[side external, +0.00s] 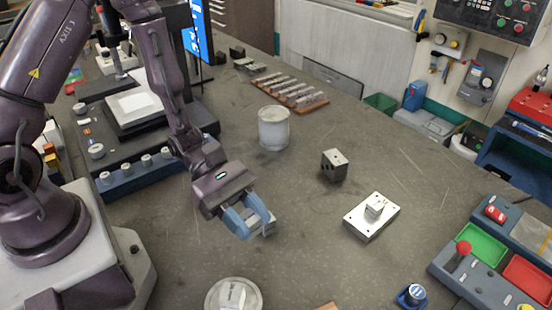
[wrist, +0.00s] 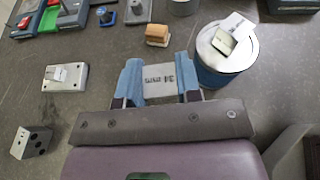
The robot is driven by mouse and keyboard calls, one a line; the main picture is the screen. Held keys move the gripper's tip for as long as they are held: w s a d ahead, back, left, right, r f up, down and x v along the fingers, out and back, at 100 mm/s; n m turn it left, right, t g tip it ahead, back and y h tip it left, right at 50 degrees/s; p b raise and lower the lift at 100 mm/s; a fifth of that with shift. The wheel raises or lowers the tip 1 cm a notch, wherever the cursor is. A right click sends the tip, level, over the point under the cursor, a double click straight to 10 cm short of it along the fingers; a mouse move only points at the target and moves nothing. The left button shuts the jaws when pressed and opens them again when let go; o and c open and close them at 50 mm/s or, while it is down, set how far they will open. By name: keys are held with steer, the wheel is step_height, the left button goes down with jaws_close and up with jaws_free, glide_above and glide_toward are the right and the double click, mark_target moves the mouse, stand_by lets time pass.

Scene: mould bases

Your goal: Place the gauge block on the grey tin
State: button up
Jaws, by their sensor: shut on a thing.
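The gauge block is a pale grey slab marked "34 mm" (wrist: 160,79), upside down in the wrist view. My gripper (wrist: 160,84) has its two blue fingers shut on it, one on each side. In the side external view my gripper (side external: 249,217) holds the gauge block (side external: 267,229) low over the bench; I cannot tell the exact gap. The grey tin (side external: 273,129) is an upright cylinder with a pale top, behind and a little right of my gripper, apart from it. I do not make it out in the wrist view.
A blue-sided tin (wrist: 226,55) with cards on its lid stands close to my gripper; its lid (side external: 233,295) shows at the front edge. A holed dark block (side external: 334,165) and a plate with a small block (side external: 371,216) lie to the right. Bench between gripper and grey tin is clear.

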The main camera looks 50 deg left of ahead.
steer(key=w+a+r+n+t+y, duration=0.3)
steer(key=w+a+n+t, duration=0.15)
steer(key=a, duration=0.45)
steer(key=w+a+r+n+t+y, duration=0.25)
steer(key=w+a+r, duration=0.2)
steer(key=a, duration=0.45)
steer(key=w+a+r+n+t+y, duration=0.2)
steer(key=w+a+r+n+t, duration=0.25)
steer(key=a, duration=0.45)
glide_above(274, 113)
steer(key=shift+n+g+y, duration=0.25)
step_height(274, 113, down, 12)
steer(key=shift+s+r, duration=0.1)
steer(key=shift+r, duration=0.15)
steer(key=shift+f, duration=1.65)
steer(key=shift+f, duration=0.15)
steer(key=o, duration=1.1)
steer(key=shift+c, duration=0.2)
